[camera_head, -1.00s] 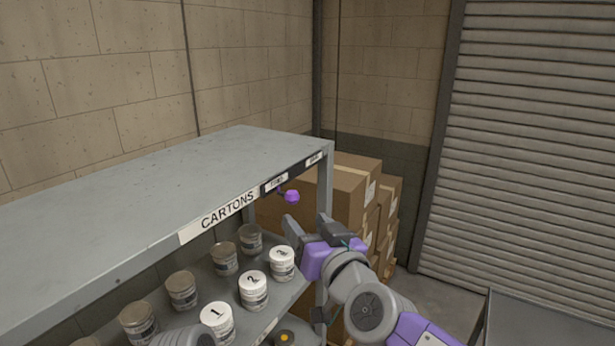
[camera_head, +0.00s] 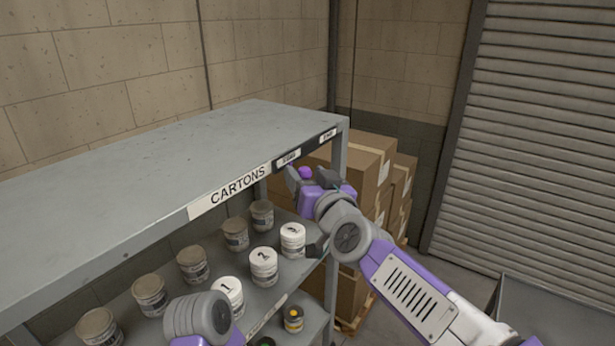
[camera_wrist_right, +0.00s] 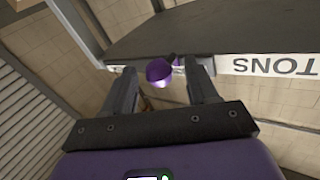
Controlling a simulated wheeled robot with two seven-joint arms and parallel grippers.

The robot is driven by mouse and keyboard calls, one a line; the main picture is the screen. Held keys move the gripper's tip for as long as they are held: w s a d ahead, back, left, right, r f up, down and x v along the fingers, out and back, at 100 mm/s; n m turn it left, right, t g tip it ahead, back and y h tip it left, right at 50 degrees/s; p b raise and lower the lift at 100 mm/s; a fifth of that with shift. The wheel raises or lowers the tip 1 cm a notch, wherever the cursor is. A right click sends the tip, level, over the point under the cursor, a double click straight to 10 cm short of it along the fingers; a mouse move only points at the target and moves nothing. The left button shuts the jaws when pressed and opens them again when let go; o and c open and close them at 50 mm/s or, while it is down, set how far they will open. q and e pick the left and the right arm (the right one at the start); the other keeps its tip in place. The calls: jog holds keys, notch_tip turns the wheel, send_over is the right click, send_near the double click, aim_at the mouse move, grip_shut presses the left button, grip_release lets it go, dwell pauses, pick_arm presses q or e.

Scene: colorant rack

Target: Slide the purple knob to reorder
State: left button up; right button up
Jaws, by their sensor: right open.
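The purple knob (camera_head: 305,172) sits at the shelf's front edge, just below the dark label strip (camera_head: 309,149) to the right of the CARTONS label (camera_head: 238,187). My right gripper (camera_head: 310,179) is open with its fingers on either side of the knob. In the right wrist view the knob (camera_wrist_right: 159,72) lies between the two fingertips (camera_wrist_right: 164,76), with a gap showing on the left side; contact on the right side cannot be told. The words on the small white labels are too small to read. My left gripper is not seen; only part of my left arm shows at the bottom.
The grey shelf top (camera_head: 150,165) overhangs a lower shelf with numbered white-lidded cans (camera_head: 264,266) and grey cans (camera_head: 192,265). Stacked cartons (camera_head: 371,165) stand behind the shelf's right end. A roller shutter (camera_head: 545,150) is at the right.

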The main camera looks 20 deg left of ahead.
jog(key=shift+w, duration=0.1)
jog(key=shift+c, duration=0.7)
grip_shut()
